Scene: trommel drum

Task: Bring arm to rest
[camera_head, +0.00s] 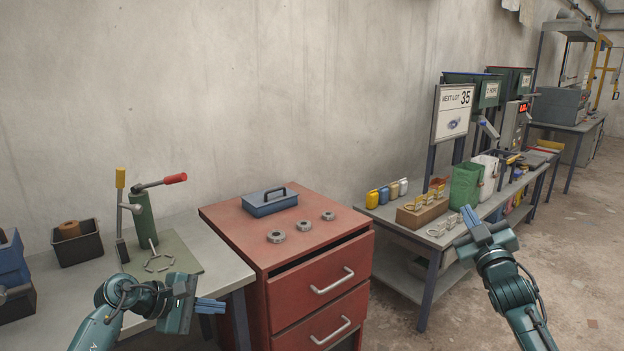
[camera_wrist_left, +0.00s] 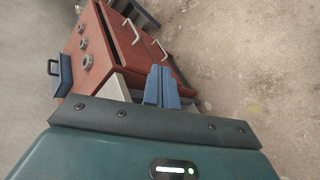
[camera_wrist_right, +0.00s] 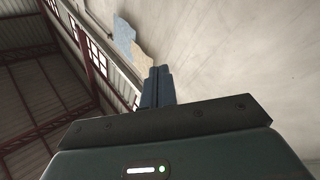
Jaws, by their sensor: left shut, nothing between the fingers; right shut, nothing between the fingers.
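My left gripper (camera_head: 210,306) is at the lower left of the head view, in front of the left bench and beside the red cabinet. Its blue fingers are shut with nothing between them; they also show in the left wrist view (camera_wrist_left: 162,88), with the cabinet behind them. My right gripper (camera_head: 470,218) is raised at the right of the head view, in front of the long bench. Its blue fingers are shut and empty, pointing up; the right wrist view shows the fingers (camera_wrist_right: 158,86) against the wall and roof. Neither gripper touches anything that I can see.
The red cabinet (camera_head: 290,254) bears a blue lidded box (camera_head: 270,203) and three metal rings; its top drawer is slightly open. The left bench (camera_head: 215,256) holds a green press (camera_head: 143,220). The right bench (camera_head: 408,237) carries bins and coloured containers. Open floor (camera_head: 580,270) lies at right.

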